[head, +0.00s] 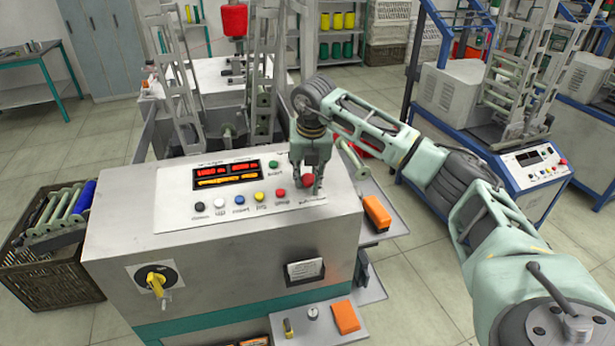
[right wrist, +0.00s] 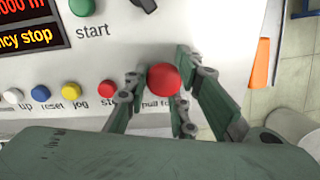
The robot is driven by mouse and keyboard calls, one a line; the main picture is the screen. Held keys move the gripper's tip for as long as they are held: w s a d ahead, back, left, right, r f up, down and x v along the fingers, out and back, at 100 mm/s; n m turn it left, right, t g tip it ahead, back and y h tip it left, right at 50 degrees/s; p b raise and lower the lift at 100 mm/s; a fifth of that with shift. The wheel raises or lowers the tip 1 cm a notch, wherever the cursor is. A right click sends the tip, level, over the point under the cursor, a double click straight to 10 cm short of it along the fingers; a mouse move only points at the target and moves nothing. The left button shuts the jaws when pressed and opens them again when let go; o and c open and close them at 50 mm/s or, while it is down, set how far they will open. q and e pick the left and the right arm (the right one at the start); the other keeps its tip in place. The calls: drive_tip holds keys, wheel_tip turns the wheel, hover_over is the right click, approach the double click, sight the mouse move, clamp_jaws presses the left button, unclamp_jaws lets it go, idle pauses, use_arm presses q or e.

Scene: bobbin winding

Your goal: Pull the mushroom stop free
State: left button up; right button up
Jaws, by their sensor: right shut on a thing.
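The mushroom stop is a red round knob (head: 308,181) at the right end of the machine's sloped control panel (head: 172,208). In the right wrist view the red knob (right wrist: 164,79) sits between the fingers, above lettering that is partly covered. My right gripper (head: 306,184) points down at the panel with its fingers shut around the knob; it also shows in the right wrist view (right wrist: 165,90). The display (head: 226,174) glows red and yellow, and part of it reads "...ncy stop" in the right wrist view. My left gripper is not in view.
A row of coloured buttons (head: 239,199) and a green start button (head: 273,164) lie left of the knob. A yellow rotary switch (head: 156,281) is on the front. An orange box (head: 377,212) lies on a side shelf. A bobbin crate (head: 45,265) stands at left.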

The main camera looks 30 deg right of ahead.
drive_tip(key=shift+d, duration=0.15)
clamp_jaws()
drive_tip(key=shift+s+d+r, duration=0.1)
drive_tip(key=shift+s+r, duration=0.05)
drive_tip(key=shift+r, duration=0.1)
drive_tip(key=shift+o, duration=2.1)
unclamp_jaws()
drive_tip(key=o, duration=0.7)
drive_tip(key=shift+s+d, duration=0.1)
drive_tip(key=shift+d, duration=0.05)
drive_tip(key=shift+c, duration=0.2)
drive_tip(key=shift+a, duration=0.2)
drive_tip(key=shift+r+p, duration=0.15)
drive_tip(key=shift+p, duration=0.15)
